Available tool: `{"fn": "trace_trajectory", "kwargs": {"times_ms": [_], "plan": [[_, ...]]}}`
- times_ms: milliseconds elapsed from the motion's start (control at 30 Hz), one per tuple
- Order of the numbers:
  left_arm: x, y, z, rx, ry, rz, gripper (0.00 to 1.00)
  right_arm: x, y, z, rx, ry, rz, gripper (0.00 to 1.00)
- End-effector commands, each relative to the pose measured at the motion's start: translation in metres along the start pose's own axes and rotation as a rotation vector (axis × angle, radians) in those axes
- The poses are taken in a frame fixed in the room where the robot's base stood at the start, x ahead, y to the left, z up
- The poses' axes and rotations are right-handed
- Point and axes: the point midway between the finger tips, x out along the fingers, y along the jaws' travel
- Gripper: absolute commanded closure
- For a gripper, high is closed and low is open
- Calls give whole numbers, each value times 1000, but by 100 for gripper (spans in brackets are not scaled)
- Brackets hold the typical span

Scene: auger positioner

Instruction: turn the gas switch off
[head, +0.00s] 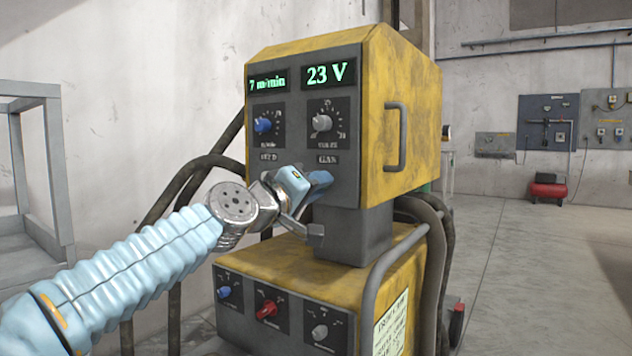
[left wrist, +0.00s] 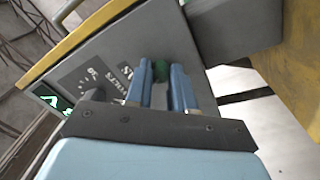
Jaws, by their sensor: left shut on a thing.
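The yellow and grey machine (head: 400,90) stands upright with a grey front panel. My left gripper (head: 316,181) is at the lower part of this panel, just below the "GAS" label (head: 328,159). In the left wrist view its two blue fingers (left wrist: 162,82) are closed around a small green switch (left wrist: 161,69) on the panel. In the head view my gripper hides that switch, and its setting cannot be read. My right gripper is in neither view.
Above the gripper are a blue knob (head: 264,125), a grey knob (head: 321,122) and two lit displays reading 7 m/min and 23 V. A handle (head: 397,137) juts from the right side. The yellow lower unit (head: 300,270) has more knobs. Dark hoses hang beside it.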

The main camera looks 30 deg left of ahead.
Motion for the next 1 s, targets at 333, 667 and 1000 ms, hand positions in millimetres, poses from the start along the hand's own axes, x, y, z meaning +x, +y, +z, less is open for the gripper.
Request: {"fn": "trace_trajectory", "kwargs": {"times_ms": [333,667,1000], "plan": [[0,0,0,-180,11,-8,100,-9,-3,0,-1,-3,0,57],[0,0,1,-231,16,-9,100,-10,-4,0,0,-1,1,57],[0,-1,1,-231,16,-9,76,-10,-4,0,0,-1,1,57]]}}
